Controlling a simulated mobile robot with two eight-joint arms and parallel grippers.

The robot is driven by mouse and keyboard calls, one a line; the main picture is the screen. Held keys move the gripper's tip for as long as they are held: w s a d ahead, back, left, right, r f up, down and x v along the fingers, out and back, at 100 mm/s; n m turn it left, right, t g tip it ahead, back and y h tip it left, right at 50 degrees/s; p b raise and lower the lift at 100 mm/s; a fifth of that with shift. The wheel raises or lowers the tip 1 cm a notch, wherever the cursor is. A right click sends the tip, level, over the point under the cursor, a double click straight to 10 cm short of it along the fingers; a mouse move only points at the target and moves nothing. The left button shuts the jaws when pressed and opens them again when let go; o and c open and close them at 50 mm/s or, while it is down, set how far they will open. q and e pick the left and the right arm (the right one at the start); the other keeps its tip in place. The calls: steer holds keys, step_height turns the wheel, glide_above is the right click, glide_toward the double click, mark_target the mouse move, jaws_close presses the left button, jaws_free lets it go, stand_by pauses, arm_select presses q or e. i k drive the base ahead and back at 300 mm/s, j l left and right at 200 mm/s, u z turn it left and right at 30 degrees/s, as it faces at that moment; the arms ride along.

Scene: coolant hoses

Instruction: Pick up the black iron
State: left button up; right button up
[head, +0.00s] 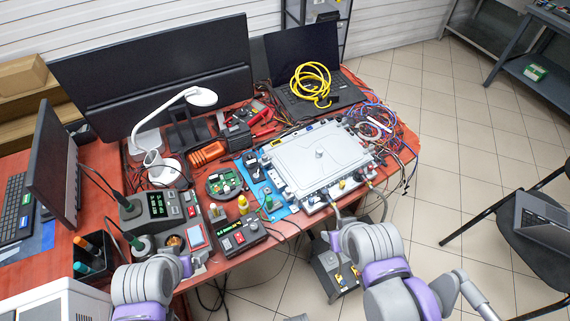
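Two dark soldering-iron handles stand tilted at the left of the red table. One handle (119,198) is by the station with the green display. The other handle (134,242) is lower, near a round holder. They are small, and I cannot tell which is the black iron. My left gripper (188,266) is at the table's front edge, right of and below both handles and apart from them. My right gripper (333,222) is at the front right edge by the silver unit, far from the handles. The fingers of both are too small or hidden to read.
A soldering station (155,207), a second dark control box (240,236) and a silver flat unit (318,160) crowd the table. A monitor (55,160) stands behind the handles at left. A white lamp (200,97) arches over the back. Loose cables lie at right.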

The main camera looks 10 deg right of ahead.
mark_target(127, 205)
steer(key=u, duration=1.3)
steer(key=k+u, duration=0.15)
